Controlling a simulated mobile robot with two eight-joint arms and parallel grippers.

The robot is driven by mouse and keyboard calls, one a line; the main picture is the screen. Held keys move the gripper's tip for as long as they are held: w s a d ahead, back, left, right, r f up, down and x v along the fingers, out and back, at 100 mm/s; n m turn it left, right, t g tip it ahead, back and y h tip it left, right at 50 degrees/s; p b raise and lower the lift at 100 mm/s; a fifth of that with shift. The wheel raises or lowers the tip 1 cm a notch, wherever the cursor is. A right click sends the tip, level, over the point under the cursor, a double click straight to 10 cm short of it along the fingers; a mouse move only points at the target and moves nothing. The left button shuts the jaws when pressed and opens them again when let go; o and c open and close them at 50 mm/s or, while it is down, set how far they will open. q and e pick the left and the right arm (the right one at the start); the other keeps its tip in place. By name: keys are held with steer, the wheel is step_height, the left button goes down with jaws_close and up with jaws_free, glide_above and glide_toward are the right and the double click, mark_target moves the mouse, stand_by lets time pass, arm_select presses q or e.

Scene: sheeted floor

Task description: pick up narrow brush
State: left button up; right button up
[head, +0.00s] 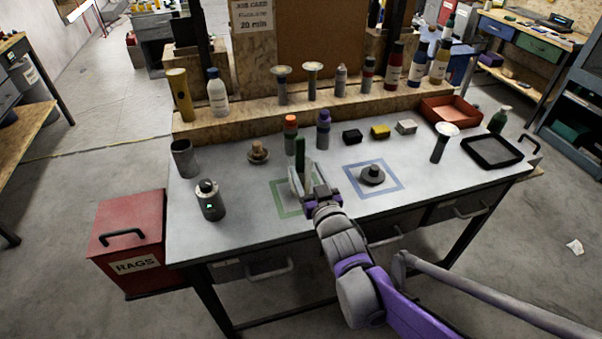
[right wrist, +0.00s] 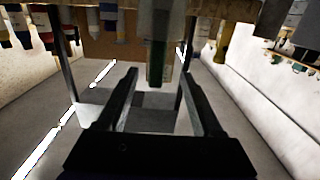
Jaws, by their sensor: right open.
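A slim upright item with a dark green top, which looks like the narrow brush (head: 300,147), stands over the green square outline on the bench. My right gripper (head: 302,179) is open around or just in front of it; its fingers hide the lower part. In the right wrist view, which looks upside down, the brush (right wrist: 157,62) has a pale body and a green end. It shows between the two open fingertips (right wrist: 158,75), with gaps on both sides. I cannot tell how deep between the fingers it is. My left gripper is not in view.
An orange-topped item (head: 290,130) and a purple-topped item (head: 323,130) stand close behind. A dark knobbed disc (head: 372,175) sits in the blue square. A grey canister (head: 210,200) stands left. Bottles line the wooden shelf. The bench front (head: 250,240) is clear.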

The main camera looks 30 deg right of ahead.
mark_target(301, 154)
steer(key=x, duration=0.5)
steer(key=shift+w+d, duration=0.1)
steer(key=shift+d, duration=0.15)
steer(key=x, duration=0.5)
steer(key=shift+w+r, duration=0.1)
steer(key=shift+w, duration=0.25)
jaws_close()
